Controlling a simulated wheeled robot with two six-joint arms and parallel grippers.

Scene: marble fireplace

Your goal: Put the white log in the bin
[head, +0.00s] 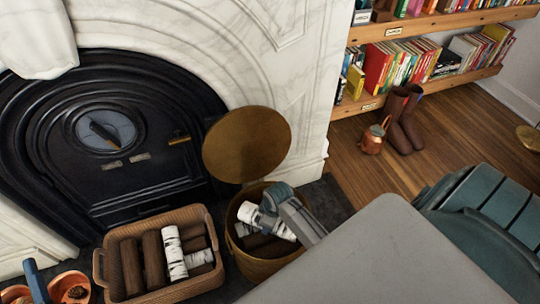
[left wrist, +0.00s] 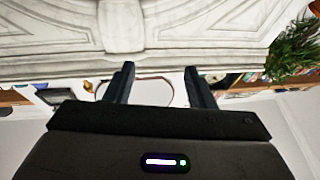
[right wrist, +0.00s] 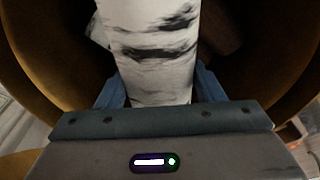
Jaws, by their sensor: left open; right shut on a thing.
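The bin (head: 266,270) is a round brass-coloured container with its round lid (head: 247,145) standing open behind it. My right gripper (head: 266,206) reaches into the bin's mouth from the right. It is shut on a white log (head: 246,212) with dark bark marks. In the right wrist view this white log (right wrist: 157,50) lies between the fingers (right wrist: 160,88), with the bin's inner wall (right wrist: 40,60) around it. Below it in the bin are another pale log and brown logs, partly hidden. My left gripper (left wrist: 160,78) is open and empty in the left wrist view.
A wicker basket (head: 104,268) with brown and white logs stands left of the bin. Copper pots (head: 70,288) are at the lower left. The marble fireplace (head: 310,60) and black stove door (head: 110,150) are behind. Boots (head: 400,120) stand on the open wooden floor.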

